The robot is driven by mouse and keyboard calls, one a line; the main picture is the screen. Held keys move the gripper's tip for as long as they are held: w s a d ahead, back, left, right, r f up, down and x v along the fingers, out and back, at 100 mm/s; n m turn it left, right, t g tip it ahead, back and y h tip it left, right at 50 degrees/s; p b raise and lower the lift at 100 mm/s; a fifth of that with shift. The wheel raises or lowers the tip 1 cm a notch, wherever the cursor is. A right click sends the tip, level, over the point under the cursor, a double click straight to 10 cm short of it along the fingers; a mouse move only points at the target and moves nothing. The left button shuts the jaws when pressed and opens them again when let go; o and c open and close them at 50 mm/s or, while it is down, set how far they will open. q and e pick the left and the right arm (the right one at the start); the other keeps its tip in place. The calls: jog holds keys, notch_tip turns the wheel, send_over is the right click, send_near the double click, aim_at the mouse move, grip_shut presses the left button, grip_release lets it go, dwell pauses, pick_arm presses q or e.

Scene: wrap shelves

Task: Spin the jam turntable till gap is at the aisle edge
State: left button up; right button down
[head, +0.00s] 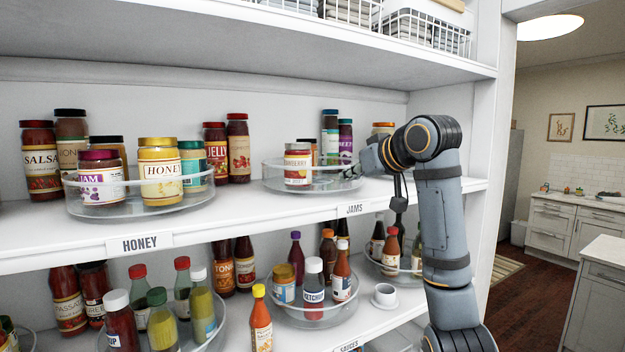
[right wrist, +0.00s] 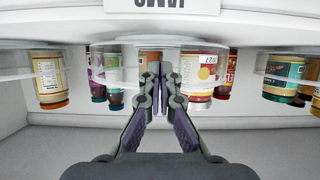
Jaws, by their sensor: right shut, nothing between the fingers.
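The clear jam turntable (head: 308,188) sits on the upper shelf above the JAMS label (head: 352,209). A jar with a red and cream label (head: 298,166) stands at its front left, with another jar partly hidden behind it. The front right of the turntable shows no jar, but my right gripper (head: 352,171) covers part of it. My right gripper is shut and empty, with its fingertips at the turntable's rim; I cannot tell whether they touch. The upside-down right wrist view shows the shut fingers (right wrist: 160,72) in front of the turntable (right wrist: 130,47). My left gripper is not in view.
The honey turntable (head: 95,209) with several jars stands to the left. Tall jars (head: 330,135) stand at the back near the jam turntable. The white side upright (head: 480,130) is close right of my right arm. Sauce bottles fill the shelf below.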

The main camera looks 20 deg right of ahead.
jog(key=shift+a, duration=0.1)
jog(key=shift+w+a+r+p, duration=0.1)
jog(key=shift+a+p, duration=0.25)
jog(key=shift+a, duration=0.15)
jog(key=shift+w+a, duration=0.1)
jog(key=shift+a, duration=0.5)
jog(key=shift+d, duration=0.1)
jog(key=shift+s+b, duration=0.3)
jog(key=shift+s, duration=0.4)
jog(key=shift+s+a+b, duration=0.2)
jog(key=shift+s+b, duration=0.1)
jog(key=shift+s, duration=0.8)
